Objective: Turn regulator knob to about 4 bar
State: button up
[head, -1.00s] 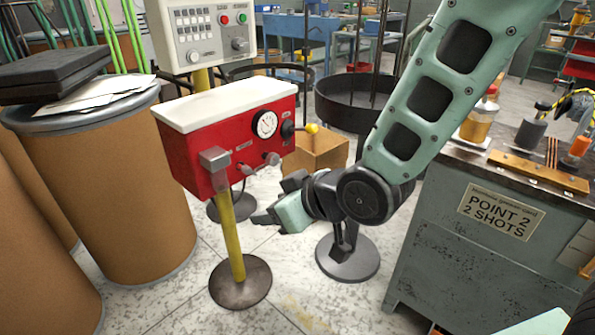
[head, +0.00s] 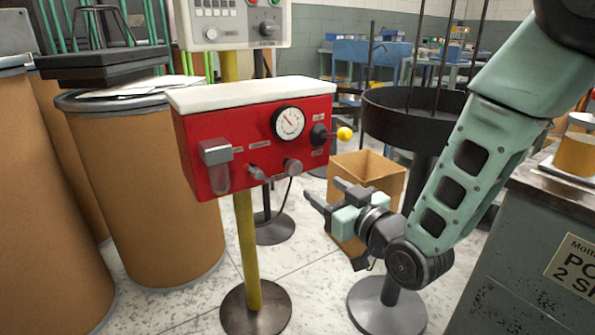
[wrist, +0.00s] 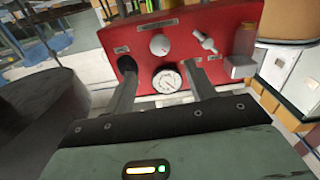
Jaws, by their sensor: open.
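The red panel box (head: 255,140) with a white top stands on a yellow post. On its front are a round white gauge (head: 289,123), a round grey knob (head: 293,166) below it, and a small toggle lever (head: 260,173) to the left. The gauge needle points to the upper left; its numbers are too small to read. My gripper (head: 326,192) is open and empty, in front of and below the knob, apart from it. In the wrist view the panel is inverted: the knob (wrist: 159,45) shows between and beyond my open fingers (wrist: 158,72), with the gauge (wrist: 166,80) nearer.
A black lever with a yellow ball (head: 344,134) juts from the panel's right side, and a clear bowl (head: 218,178) hangs at its left. A cardboard box (head: 380,172) stands behind my gripper. A brown drum (head: 150,185) is left, a grey bench (head: 525,240) right.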

aim_at(296, 169)
jog(key=b+x, duration=0.1)
jog(key=x, duration=1.1)
jog(key=shift+a, duration=0.1)
jog(key=c, duration=1)
